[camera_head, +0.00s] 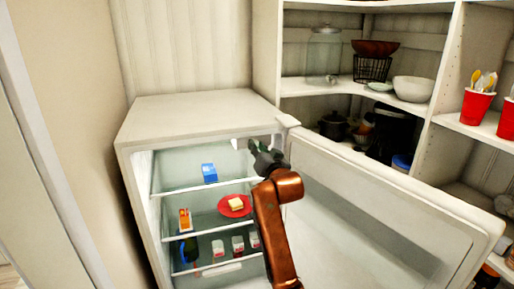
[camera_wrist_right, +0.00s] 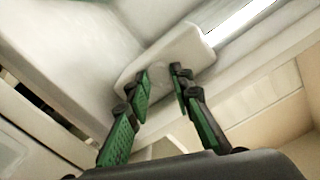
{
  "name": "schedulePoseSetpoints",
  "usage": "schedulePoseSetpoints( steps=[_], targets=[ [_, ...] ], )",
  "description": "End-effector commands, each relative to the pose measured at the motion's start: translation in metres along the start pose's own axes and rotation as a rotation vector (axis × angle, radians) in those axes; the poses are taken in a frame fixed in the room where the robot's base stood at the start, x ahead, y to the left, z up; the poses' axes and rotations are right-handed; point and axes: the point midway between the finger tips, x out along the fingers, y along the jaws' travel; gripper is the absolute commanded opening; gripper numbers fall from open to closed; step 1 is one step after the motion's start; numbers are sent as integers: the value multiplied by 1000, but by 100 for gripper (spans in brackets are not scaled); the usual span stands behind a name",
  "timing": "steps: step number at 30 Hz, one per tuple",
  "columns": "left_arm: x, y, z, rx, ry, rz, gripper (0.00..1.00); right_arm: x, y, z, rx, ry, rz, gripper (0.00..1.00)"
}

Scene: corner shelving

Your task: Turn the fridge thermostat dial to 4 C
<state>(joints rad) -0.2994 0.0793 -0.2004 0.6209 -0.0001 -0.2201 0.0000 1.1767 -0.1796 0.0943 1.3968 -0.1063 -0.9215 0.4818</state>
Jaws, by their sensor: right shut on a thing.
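The white fridge (camera_head: 200,107) stands open at the left of the head view, its door (camera_head: 375,205) swung out to the right. My right gripper (camera_head: 258,150) reaches into the upper right of the fridge opening. In the wrist view, a pale rounded housing (camera_wrist_right: 190,50) carries the round, pale thermostat dial (camera_wrist_right: 159,76). The green-padded fingers of my right gripper (camera_wrist_right: 161,76) are shut on the dial, one on each side. Its scale and setting cannot be read. In the head view the gripper hides the dial. My left gripper is not in view.
Fridge shelves hold a blue carton (camera_head: 209,173), a red plate (camera_head: 235,206) with a yellow block, an orange-and-white carton (camera_head: 185,219) and several small packs. The open door is close to my right arm. Corner shelves (camera_head: 350,87) with bowls and red cups stand behind.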

Motion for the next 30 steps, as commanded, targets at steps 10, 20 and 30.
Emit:
schedulePoseSetpoints(
  steps=[10, 20, 30],
  targets=[
    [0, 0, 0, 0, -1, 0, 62, 0, 0, 0, 92, 0, -1, 0],
    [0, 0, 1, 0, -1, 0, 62, 0, 0, 0, 89, 0, -1, 38],
    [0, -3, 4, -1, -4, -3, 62, -4, 0, 0, 89, 1, -1, 38]
  ],
)
